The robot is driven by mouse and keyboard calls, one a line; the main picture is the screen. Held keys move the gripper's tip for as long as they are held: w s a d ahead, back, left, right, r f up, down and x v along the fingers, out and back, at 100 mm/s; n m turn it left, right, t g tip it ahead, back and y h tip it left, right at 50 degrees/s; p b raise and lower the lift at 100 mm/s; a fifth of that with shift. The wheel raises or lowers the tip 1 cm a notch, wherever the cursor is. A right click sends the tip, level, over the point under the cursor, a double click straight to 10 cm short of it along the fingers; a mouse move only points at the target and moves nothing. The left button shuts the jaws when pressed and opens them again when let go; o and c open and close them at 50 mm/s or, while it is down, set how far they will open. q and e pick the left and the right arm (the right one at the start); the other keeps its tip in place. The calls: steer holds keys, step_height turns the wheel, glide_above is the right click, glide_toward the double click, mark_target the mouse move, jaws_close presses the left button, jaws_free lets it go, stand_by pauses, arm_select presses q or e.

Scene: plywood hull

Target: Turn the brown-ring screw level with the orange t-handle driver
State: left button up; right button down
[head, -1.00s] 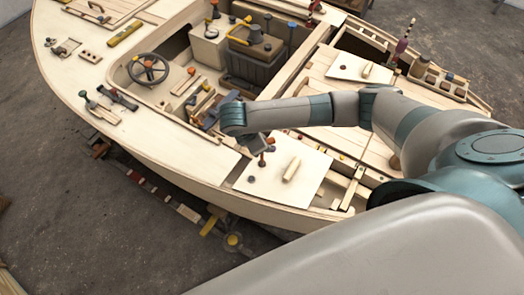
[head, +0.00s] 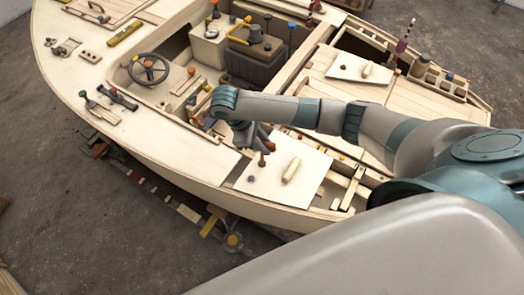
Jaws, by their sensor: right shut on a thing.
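My right gripper (head: 262,138) is over the near side deck of the hull, beside the pale panel with a wooden grip. It is seen from above and behind, and its wrist partly hides the fingers. It is shut, and a small orange part shows at its fingertips, which I take to be the orange t-handle driver (head: 270,146); most of it is hidden. A small brown upright piece (head: 262,160) stands just below the gripper on the panel's edge. I cannot tell whether it is the brown-ring screw, or how any screw is turned. My left gripper is out of view.
The pale panel (head: 310,178) lies right of the gripper. The steering wheel (head: 148,69) and a dark box with a yellow handle (head: 258,62) are farther away. A lever fitting (head: 118,97) sits on the left deck. The near-left deck (head: 165,135) is clear.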

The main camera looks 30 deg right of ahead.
steer(key=shift+s+m+g+y, duration=0.1)
steer(key=shift+m+g+y, duration=0.35)
steer(key=shift+m, duration=0.95)
steer(key=shift+a+m+g, duration=0.1)
steer(key=shift+m+g, duration=0.15)
steer(key=shift+m, duration=0.25)
steer(key=m+g+y, duration=0.1)
steer(key=m, duration=0.3)
steer(key=shift+a, duration=0.1)
steer(key=shift+r, duration=0.4)
